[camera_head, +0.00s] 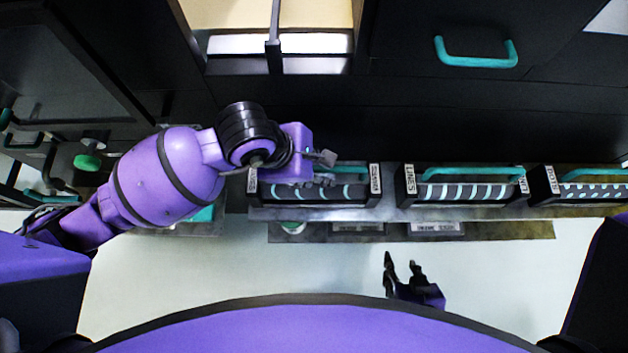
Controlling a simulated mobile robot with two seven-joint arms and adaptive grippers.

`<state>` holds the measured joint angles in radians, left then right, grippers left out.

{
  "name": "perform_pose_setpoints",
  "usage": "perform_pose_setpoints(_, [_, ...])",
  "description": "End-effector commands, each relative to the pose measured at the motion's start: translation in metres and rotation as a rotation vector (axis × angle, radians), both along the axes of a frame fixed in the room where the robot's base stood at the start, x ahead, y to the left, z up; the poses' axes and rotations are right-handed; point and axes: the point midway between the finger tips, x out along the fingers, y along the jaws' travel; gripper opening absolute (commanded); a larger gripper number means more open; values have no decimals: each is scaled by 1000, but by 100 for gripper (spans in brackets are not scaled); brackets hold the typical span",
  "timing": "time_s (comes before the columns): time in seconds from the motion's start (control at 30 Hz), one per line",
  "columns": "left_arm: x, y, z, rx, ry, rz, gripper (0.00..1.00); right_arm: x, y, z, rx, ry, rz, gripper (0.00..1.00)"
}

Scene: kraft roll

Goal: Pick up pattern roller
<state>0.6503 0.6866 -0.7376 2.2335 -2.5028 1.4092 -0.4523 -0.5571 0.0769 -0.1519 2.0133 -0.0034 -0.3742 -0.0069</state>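Three pattern rollers sit in a row in dark holders on a shelf. The left roller (345,191) is dark with light marks and has a teal handle (352,170). The middle roller (465,191), labelled LINES, has light stripes. The right roller (598,191), labelled DOTS, is cut by the picture edge. My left gripper (324,168) is over the left roller at its handle and hides part of both. I cannot tell whether its fingers hold the handle. My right gripper (402,264) is in front of the shelf, empty, with its fingers apart.
The shelf (500,230) has small labels along its front. Behind it stands a dark cabinet with a teal drawer handle (476,56). A green knob (88,162) is at the far left. Pale floor (500,275) is clear in front of the shelf.

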Motion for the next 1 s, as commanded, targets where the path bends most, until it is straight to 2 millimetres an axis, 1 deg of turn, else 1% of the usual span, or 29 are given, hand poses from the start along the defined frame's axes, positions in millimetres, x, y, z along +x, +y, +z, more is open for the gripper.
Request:
perform_pose_setpoints(0.07, [0,0,0,0,0,0,34,0,0,0,0,0,0,40])
perform_pose_setpoints(0.1, [0,0,0,0,0,0,31,0,0,0,0,0,0,40])
perform_pose_setpoints(0.33, [0,0,1,0,0,1,1,0,1,0,1,-1,0,40])
perform_pose_setpoints(1.0, [1,-1,4,-6,-5,0,0,0,1,0,2,-1,-1,40])
